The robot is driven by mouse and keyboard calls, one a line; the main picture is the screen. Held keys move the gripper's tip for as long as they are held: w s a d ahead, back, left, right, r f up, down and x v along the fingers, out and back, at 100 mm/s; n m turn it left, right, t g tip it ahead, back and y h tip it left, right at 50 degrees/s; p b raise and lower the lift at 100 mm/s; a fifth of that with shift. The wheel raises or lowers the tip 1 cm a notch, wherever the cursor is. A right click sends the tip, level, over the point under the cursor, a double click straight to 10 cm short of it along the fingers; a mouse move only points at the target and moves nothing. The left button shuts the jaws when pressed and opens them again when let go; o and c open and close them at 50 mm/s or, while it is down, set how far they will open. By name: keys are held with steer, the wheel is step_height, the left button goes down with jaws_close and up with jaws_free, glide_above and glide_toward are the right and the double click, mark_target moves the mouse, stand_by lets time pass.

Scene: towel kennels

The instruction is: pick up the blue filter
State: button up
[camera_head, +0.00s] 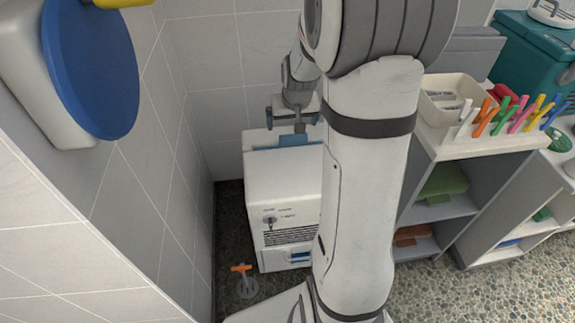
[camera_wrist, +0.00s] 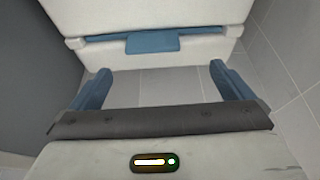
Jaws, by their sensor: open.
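The blue filter (camera_wrist: 153,42) is seated in a slot of a white machine (camera_wrist: 140,14), with its blue tab sticking out toward me in the wrist view. In the head view the filter (camera_head: 268,142) shows as a blue strip at the top rear of the white machine (camera_head: 278,200). My gripper (camera_wrist: 161,70) is open and empty, its two blue fingers spread wider than the tab. The tab lies between and just beyond the fingertips, apart from them. In the head view my gripper (camera_head: 293,118) is right at the filter, and my arm hides the machine's right side.
A tiled wall with a large blue disc (camera_head: 92,62) closes in on the left. An orange-handled fitting (camera_head: 242,268) is on the floor beside the machine.

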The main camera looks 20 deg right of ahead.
mark_target(294, 135)
steer(key=x, duration=0.2)
steer(key=d+b+x, duration=0.1)
steer(key=x, duration=0.2)
steer(key=shift+f+b, duration=0.15)
steer(key=shift+b, duration=0.15)
steer(key=b+x, duration=0.3)
steer(key=x, duration=0.3)
steer(key=shift+w+d, duration=0.15)
steer(key=shift+w, duration=0.05)
steer(key=shift+r, duration=0.2)
steer(key=c, duration=1.2)
